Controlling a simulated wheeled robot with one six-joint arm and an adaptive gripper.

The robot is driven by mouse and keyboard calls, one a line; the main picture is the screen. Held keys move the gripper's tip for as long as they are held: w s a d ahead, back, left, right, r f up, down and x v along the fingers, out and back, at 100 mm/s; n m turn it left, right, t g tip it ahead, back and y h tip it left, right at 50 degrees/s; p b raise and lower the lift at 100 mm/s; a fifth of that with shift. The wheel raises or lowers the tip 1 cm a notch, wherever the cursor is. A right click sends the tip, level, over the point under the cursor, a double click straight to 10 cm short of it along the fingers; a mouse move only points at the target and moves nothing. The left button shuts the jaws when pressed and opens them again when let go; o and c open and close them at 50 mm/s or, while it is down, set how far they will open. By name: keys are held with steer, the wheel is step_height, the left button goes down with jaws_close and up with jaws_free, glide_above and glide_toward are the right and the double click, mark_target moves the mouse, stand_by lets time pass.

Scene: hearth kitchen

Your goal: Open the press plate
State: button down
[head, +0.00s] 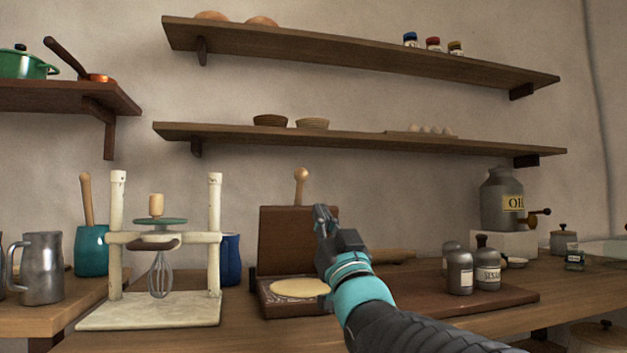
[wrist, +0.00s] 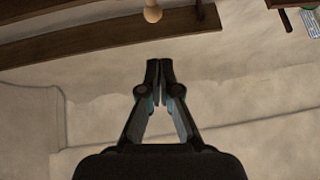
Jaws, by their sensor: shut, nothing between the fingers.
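The press stands on the counter in the head view. Its brown press plate (head: 284,238) is raised upright at the back, with a wooden knob handle (head: 301,180) sticking up above it. A pale round flat dough (head: 299,288) lies on the press base (head: 270,310). My gripper (head: 322,212) is shut and empty, in front of the plate's right edge; I cannot tell whether it touches the plate. My arm hides the right part of the press. In the wrist view the shut fingers (wrist: 159,66) point toward the wall, and a round wooden knob (wrist: 152,14) shows beyond them.
A cream stand with a whisk (head: 160,275) is left of the press, with a blue mug (head: 231,262) between them. Grey jars (head: 459,272) stand on a board at the right. A shelf (head: 350,138) runs above the press.

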steer(key=d+p+x, duration=0.1)
steer(key=p+x, duration=0.1)
steer(key=x, duration=1.1)
steer(key=shift+w+f+t+p, duration=0.25)
steer(key=shift+w+t+p, duration=0.1)
steer(key=shift+w+t, duration=0.05)
steer(key=shift+d, duration=0.15)
